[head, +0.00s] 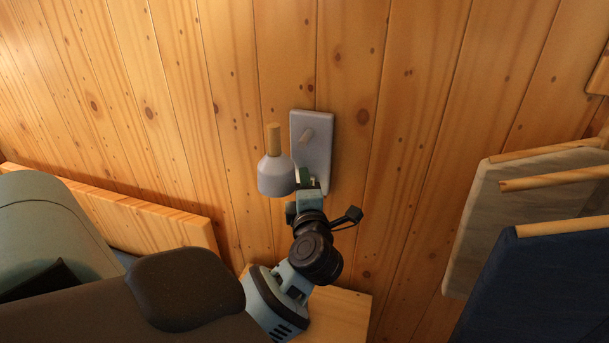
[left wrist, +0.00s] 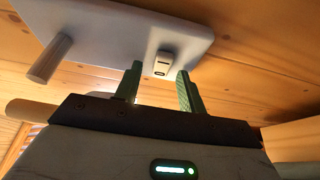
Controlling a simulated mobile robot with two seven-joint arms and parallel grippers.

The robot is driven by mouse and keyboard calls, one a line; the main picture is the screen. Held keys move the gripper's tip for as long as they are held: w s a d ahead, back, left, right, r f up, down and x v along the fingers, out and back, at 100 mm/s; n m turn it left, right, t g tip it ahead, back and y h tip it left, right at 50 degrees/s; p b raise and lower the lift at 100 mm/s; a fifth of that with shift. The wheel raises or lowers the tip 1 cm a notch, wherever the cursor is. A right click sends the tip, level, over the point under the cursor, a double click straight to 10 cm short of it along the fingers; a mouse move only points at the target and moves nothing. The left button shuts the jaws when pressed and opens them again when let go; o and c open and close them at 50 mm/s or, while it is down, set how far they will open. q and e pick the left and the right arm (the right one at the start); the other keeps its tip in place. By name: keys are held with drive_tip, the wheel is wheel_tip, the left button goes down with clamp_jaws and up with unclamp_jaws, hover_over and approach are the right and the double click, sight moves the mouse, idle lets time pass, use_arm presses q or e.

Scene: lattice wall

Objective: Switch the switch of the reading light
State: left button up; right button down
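The reading light is on the plank wall. It has a grey backplate (head: 323,135) with a short peg, and a grey shade (head: 276,177) with a wooden stem on top. The small pale switch (left wrist: 162,63) sits on the plate in the left wrist view. My left gripper (head: 308,182) is at the lower end of the plate, beside the shade. In the left wrist view its two green fingers are apart and empty, with the switch just beyond and between their tips; contact cannot be told. The switch is hard to make out in the head view. My right gripper is not in view.
A wooden board (head: 140,215) runs along the lower left. A wooden ledge (head: 340,313) is below the light. At the right, a grey cloth (head: 490,210) and a dark blue cloth (head: 550,285) hang from wooden bars. The wall between light and cloths is clear.

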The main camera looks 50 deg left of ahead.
use_arm(q)
drive_tip(key=shift+c, duration=0.4)
clamp_jaws()
drive_tip(key=shift+w+d+n+g+y+p, duration=0.1)
drive_tip(key=shift+d+n+g+y+p, duration=0.05)
drive_tip(key=shift+n+g+y+p, duration=0.4)
drive_tip(key=shift+w+d+n+g+y+p, duration=0.1)
drive_tip(key=shift+n+g+y+p, duration=0.25)
drive_tip(key=shift+g, duration=0.4)
drive_tip(key=shift+o, duration=0.4)
unclamp_jaws()
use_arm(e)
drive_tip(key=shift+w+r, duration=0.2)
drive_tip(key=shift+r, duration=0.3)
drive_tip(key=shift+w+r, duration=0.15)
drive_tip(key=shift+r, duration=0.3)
use_arm(q)
drive_tip(key=shift+s+d, duration=0.1)
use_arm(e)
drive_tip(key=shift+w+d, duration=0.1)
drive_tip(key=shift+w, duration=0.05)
